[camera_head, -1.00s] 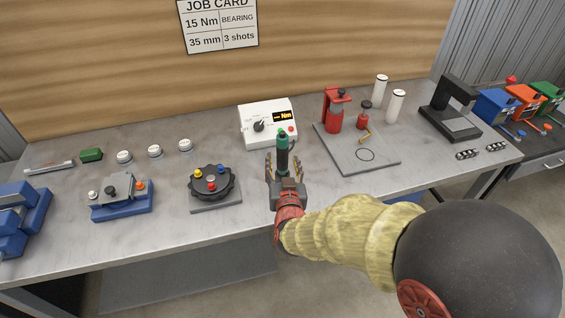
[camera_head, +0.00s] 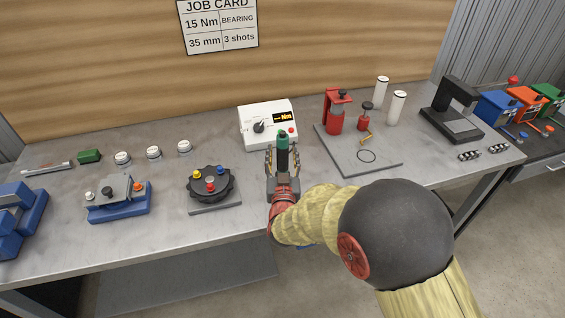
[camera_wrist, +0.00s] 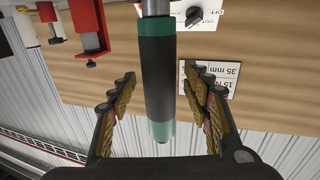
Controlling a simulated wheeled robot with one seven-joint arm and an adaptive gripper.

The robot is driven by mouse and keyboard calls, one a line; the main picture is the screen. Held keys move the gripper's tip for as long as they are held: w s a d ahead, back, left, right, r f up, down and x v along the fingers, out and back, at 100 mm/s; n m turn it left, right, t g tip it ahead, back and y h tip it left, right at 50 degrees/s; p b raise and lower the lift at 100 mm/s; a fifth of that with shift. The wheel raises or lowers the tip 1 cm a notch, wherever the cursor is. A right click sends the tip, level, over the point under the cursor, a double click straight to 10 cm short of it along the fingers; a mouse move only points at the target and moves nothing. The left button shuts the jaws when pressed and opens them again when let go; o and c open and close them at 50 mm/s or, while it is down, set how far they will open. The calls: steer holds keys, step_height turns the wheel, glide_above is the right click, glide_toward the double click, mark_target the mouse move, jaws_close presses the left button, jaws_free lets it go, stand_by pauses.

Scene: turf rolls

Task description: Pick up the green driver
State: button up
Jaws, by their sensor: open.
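The green driver (camera_head: 282,141) has a green-capped dark handle and stands upright in front of the white torque tester (camera_head: 266,125). In the wrist view, the driver (camera_wrist: 158,75) shows its black grip with green bands and a grey shaft. My gripper (camera_head: 283,156) is open, with one finger on each side of the handle. In the wrist view, a gap shows between the handle and both fingers. The driver's lower end is hidden behind my gripper in the head view.
A black round fixture with coloured knobs (camera_head: 210,185) stands to the left. A grey plate (camera_head: 372,158) with red tools stands to the right. A blue vise-like fixture (camera_head: 119,200) is farther left. The bench front between these fixtures is fairly clear.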

steer(key=shift+w, duration=0.15)
steer(key=shift+c, duration=1.1)
jaws_close()
steer(key=shift+r, duration=0.1)
